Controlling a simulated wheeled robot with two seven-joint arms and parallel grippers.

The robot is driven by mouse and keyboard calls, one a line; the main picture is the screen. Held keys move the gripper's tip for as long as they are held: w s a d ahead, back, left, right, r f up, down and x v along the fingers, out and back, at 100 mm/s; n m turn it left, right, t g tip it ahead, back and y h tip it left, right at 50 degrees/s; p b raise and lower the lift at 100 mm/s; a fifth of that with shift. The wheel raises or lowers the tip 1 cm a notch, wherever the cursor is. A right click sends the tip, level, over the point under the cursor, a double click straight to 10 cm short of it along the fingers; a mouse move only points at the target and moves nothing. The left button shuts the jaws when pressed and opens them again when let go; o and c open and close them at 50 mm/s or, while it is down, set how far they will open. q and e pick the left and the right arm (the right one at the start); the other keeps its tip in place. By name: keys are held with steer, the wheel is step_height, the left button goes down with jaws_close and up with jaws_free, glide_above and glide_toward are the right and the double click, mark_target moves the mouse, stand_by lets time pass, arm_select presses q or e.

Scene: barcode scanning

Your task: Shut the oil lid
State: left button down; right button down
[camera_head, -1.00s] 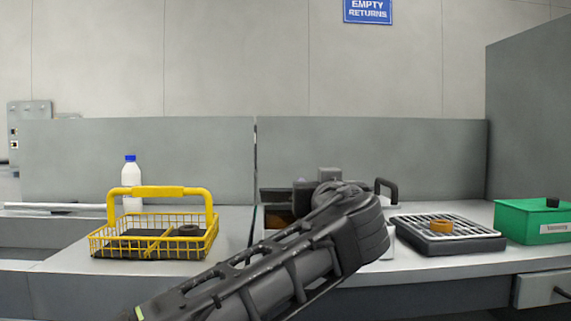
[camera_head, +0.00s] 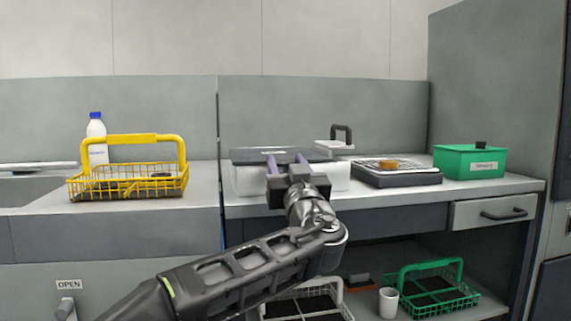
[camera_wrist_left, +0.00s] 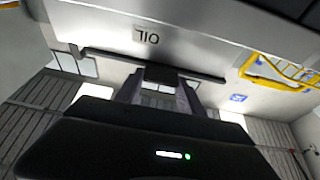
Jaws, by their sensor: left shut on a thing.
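The oil box (camera_head: 243,181) is a white box on the counter in the head view, with a dark, roughly level top (camera_head: 248,156) over it. In the left wrist view its pale OIL face (camera_wrist_left: 205,45) appears upside down, with a dark bar (camera_wrist_left: 205,76) along its edge. My left gripper (camera_head: 287,158) reaches to the box's front top edge, its two fingers over the dark top. It is shut on a dark part at that edge, probably the lid's handle; the fingers partly hide it. I cannot tell whether the lid is fully down. My right gripper is out of view.
A yellow wire basket (camera_head: 128,189) and a white bottle (camera_head: 96,142) stand left. A black grated tray (camera_head: 398,179) and green box (camera_head: 470,161) stand right. A black handle (camera_head: 341,133) rises behind. Below, a green basket (camera_head: 437,302) and white cup (camera_head: 389,302) sit on a shelf.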

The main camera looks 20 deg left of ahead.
arm_select(q)
steer(key=c, duration=1)
jaws_free()
steer(key=shift+w+a+f, duration=0.2)
steer(key=shift+f, duration=0.25)
steer(key=shift+w+a+f, duration=0.15)
steer(key=shift+f, duration=0.3)
steer(key=shift+o, duration=1.4)
steer(key=shift+r, duration=0.2)
steer(key=shift+s+r, duration=0.1)
steer(key=shift+s, duration=0.05)
steer(key=shift+d, duration=0.1)
steer(key=shift+s, duration=0.1)
steer(key=shift+s+d, duration=0.2)
steer(key=shift+d, duration=0.1)
steer(key=v, duration=0.7)
